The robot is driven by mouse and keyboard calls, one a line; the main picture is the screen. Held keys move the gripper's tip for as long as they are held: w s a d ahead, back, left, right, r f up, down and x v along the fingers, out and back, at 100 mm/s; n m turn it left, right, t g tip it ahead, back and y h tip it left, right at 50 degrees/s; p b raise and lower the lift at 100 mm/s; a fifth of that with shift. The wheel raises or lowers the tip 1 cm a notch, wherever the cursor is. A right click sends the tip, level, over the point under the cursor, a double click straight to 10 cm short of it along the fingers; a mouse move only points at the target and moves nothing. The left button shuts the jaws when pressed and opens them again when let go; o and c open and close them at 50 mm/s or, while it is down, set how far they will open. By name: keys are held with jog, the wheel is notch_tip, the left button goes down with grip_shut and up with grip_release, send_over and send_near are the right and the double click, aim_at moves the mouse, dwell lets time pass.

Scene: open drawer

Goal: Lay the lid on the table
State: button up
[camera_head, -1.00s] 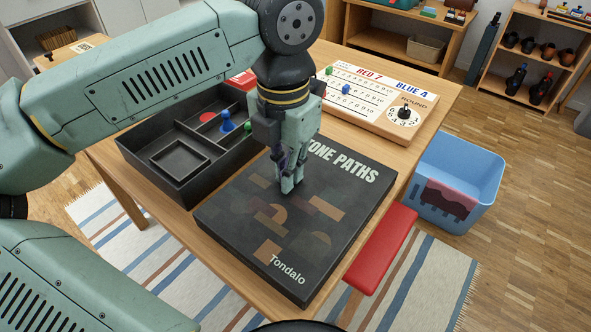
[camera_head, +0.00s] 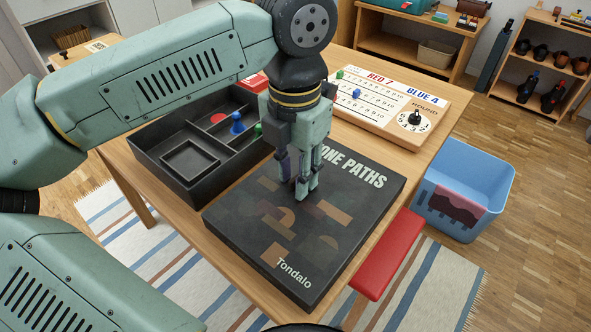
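The lid (camera_head: 255,225) is a flat dark box top with "Stone Paths" and "Tondalo" on it. It lies face up and looks level on the wooden table, just right of the open game box (camera_head: 150,155). My gripper (camera_head: 301,186) points down over the middle of the lid. Its fingers look spread, with a gap between the left finger and the right ones. Whether the fingertips touch the lid is not clear. My gripper hides part of the title.
The black box has compartments with a blue pawn (camera_head: 237,123), a green piece and a red disc. A score board (camera_head: 385,105) stands at the table's back right. A red bench (camera_head: 390,255) and blue bin (camera_head: 465,190) stand to the right. Little bare table (camera_head: 245,285) shows in front.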

notch_tip(320, 180, up, 12)
dwell(0.4)
